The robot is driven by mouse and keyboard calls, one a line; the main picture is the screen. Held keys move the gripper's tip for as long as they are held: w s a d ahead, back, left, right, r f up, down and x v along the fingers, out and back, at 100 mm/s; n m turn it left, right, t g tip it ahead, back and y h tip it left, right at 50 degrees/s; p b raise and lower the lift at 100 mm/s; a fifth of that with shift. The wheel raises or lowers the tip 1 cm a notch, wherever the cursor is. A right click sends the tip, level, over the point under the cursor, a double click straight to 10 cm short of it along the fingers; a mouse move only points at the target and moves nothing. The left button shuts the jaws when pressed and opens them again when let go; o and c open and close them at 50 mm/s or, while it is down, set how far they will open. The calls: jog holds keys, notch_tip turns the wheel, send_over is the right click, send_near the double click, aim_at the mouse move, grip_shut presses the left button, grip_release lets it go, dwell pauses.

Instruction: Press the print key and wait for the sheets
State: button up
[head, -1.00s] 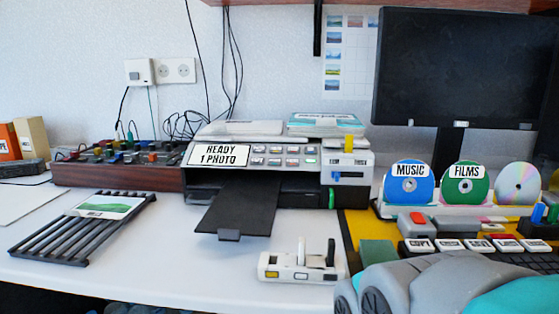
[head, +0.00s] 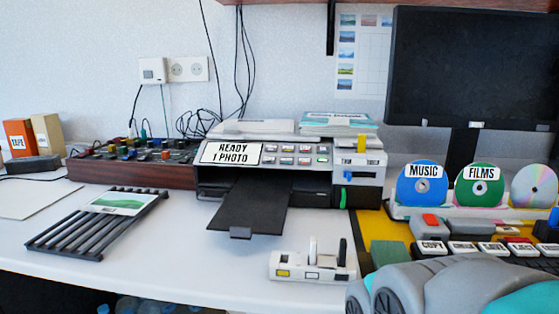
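The printer (head: 270,170) stands at the back middle of the white table. Its label (head: 231,153) reads "READY 1 PHOTO". Several small keys (head: 287,155) sit right of the label; which one is the print key is too small to tell. The dark output tray (head: 241,205) sticks out toward me and is empty. One photo sheet (head: 122,202) with a green landscape lies on the slatted black rack (head: 70,234) at left. My gripper's fingers do not show; only grey and teal parts of my arm fill the lower right.
A white tape-dispenser-like device (head: 311,266) stands in front of the printer. Labelled discs (head: 423,186), a row of labelled keys including COPY (head: 431,247) and a dark monitor (head: 470,65) are at right. A cable-strewn mixer box (head: 135,172) stands left of the printer.

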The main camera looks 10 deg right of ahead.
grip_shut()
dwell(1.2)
